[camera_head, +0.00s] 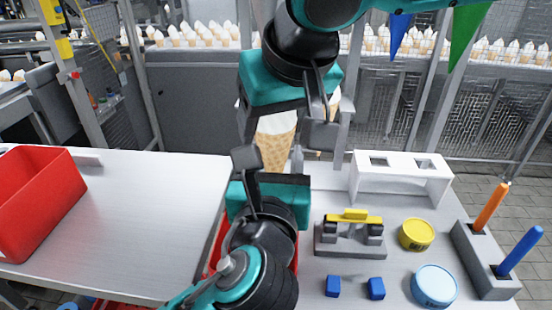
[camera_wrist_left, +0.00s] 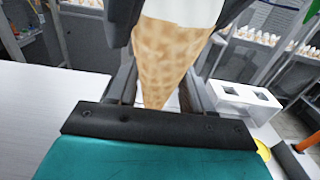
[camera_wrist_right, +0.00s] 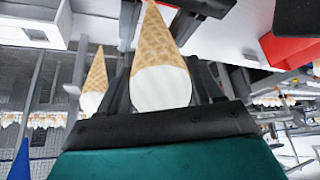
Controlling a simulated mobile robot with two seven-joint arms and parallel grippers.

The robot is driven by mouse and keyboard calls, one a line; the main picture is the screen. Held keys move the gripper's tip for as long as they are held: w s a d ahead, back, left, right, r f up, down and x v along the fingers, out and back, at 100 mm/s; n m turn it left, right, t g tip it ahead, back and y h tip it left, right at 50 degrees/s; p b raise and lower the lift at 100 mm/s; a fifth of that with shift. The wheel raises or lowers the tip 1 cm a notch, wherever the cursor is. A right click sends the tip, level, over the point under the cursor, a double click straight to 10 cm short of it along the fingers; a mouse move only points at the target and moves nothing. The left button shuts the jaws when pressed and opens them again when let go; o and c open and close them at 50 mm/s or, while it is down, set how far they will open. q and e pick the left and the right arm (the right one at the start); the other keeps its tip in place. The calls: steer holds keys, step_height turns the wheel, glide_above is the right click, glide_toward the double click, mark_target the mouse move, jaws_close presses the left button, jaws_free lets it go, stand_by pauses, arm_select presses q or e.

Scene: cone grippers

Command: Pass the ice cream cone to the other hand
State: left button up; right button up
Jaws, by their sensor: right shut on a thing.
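The ice cream cone (camera_head: 277,143), a tan waffle cone with a white top, is upright with its tip down between my two grippers. My right gripper (camera_head: 285,118) comes from above and is shut on its upper, white part; the right wrist view shows the white top (camera_wrist_right: 160,88) between those fingers. My left gripper (camera_head: 268,165) is below. In the left wrist view the waffle part (camera_wrist_left: 165,65) reaches down between the left fingers, with gaps visible beside its narrow end, so that gripper looks open. The cone's tip is near the left palm.
A white rack with holes (camera_head: 400,178) stands on the right table, near a yellow tin (camera_head: 416,234), blue tin (camera_head: 434,286), small blue blocks and a peg stand. Another cone (camera_wrist_right: 95,85) is behind.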

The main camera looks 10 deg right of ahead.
arm_select(q)
steer(key=shift+c, duration=1.9)
arm_select(e)
steer(key=o, duration=0.9)
